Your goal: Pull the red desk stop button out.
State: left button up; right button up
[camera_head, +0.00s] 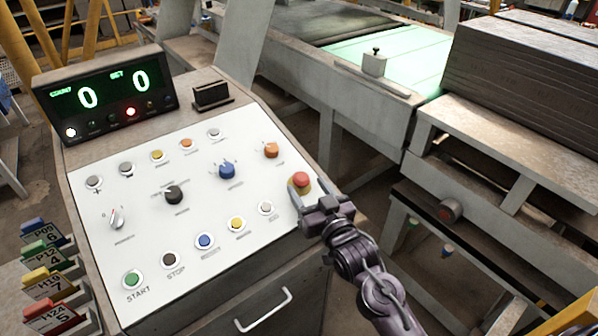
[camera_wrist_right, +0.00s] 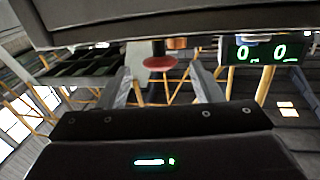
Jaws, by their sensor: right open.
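The red stop button (camera_head: 301,179), a mushroom head on a yellow base, sits at the right edge of the white control panel (camera_head: 140,235). My right gripper (camera_head: 309,192) comes in from the lower right with its fingers at the button. In the right wrist view the red button (camera_wrist_right: 160,63) shows between the two spread fingers (camera_wrist_right: 164,85), beyond their tips, with a visible gap on each side. My right gripper is open and holds nothing. Whether a finger touches the button I cannot tell. My left gripper is not in view.
The panel carries several other buttons and knobs, including an orange one (camera_head: 271,150) above the stop button and a white one (camera_head: 266,208) to its lower left. A counter display (camera_head: 105,95) stands behind. A drawer handle (camera_head: 263,310) sticks out below the panel.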

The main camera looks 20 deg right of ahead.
aim_at(302, 177)
jog(key=w, duration=0.2)
jog(key=w+p, duration=0.1)
jog(key=w, duration=0.1)
jog(key=shift+w+a+r, duration=0.1)
jog(key=shift+a, duration=0.2)
jog(key=shift+w, duration=0.25)
jog(key=shift+s, duration=0.2)
jog(key=shift+c, duration=1.4)
jog(key=shift+w, duration=0.1)
jog(key=c, duration=0.5)
grip_shut()
jog(key=shift+r+p, duration=0.55)
jog(key=shift+p, duration=0.1)
jog(key=shift+d+r, duration=0.1)
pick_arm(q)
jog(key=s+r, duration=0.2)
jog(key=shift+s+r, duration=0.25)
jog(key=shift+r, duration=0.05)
pick_arm(e)
jog(key=o, duration=0.8)
grip_release()
jog(key=shift+s, duration=0.2)
